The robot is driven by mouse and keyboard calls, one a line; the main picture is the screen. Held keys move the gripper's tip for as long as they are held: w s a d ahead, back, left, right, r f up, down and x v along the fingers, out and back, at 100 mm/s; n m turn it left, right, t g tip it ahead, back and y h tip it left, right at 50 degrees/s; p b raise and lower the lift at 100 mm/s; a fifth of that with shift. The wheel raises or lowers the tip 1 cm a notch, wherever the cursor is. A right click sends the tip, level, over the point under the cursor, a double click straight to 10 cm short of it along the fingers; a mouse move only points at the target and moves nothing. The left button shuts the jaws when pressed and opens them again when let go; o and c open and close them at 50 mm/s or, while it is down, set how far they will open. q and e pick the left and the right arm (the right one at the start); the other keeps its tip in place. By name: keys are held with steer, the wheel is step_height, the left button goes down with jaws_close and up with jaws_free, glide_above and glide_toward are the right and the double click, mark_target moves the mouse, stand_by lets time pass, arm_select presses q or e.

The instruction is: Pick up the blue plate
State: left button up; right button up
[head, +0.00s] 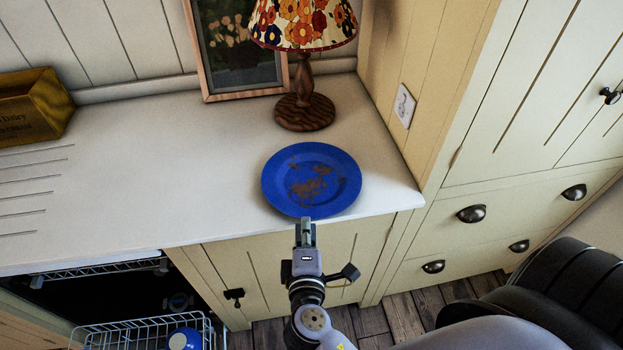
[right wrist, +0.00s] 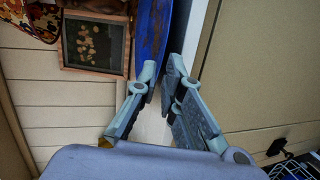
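The blue plate (head: 346,184) has brown patches in its middle and is at the front edge of the pale counter in the head view. Whether it rests flat or is slightly raised is hard to tell. In the right wrist view it shows nearly edge-on as a blue strip (right wrist: 152,35). My right gripper (head: 306,222) is at the plate's front rim. In the right wrist view its fingers (right wrist: 160,72) come close together at the tips, with the rim between them; it looks shut on the rim. My left gripper is not in view.
A lamp with a flowered shade (head: 304,100) and a framed picture (head: 240,48) stand behind the plate. A wooden box (head: 30,108) is at the far left. The counter (head: 160,150) is clear between. A tall cupboard wall (head: 425,60) rises at the right; a wire rack (head: 140,330) is below.

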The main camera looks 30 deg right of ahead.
mark_target(305, 215)
steer(key=x, duration=0.4)
steer(key=shift+w+d, duration=0.1)
steer(key=shift+w, duration=0.2)
steer(key=shift+s, duration=0.1)
steer(key=shift+c, duration=0.3)
jaws_close()
steer(key=shift+r, duration=0.15)
